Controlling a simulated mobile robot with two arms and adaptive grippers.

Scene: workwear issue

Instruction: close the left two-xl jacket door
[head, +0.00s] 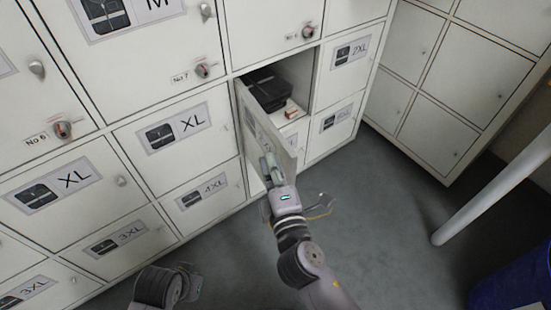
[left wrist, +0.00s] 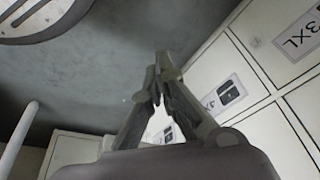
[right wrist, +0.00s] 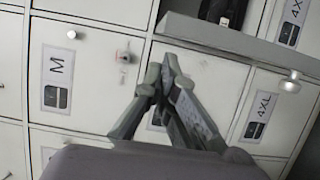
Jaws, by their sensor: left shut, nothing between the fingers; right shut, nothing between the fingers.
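The open jacket door (head: 276,133) is a pale panel standing out from its compartment, with a label on its outer face. The label is too oblique to read. The door's edge also shows in the right wrist view (right wrist: 225,37). My right gripper (head: 268,165) is shut and empty, with its fingertips close against the door's outer face. I cannot tell whether they touch. Its fingertips also show in the right wrist view (right wrist: 170,62). My left gripper (left wrist: 160,65) is shut and empty, low in front of the lockers. In the head view only part of it shows at the bottom.
The open compartment holds a dark folded item (head: 268,90) and a small box (head: 291,112). Closed lockers with size labels, such as the XL door (head: 182,128), surround it. A white pole (head: 490,198) and a blue bin (head: 515,288) stand at right. The grey floor (head: 390,240) between is clear.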

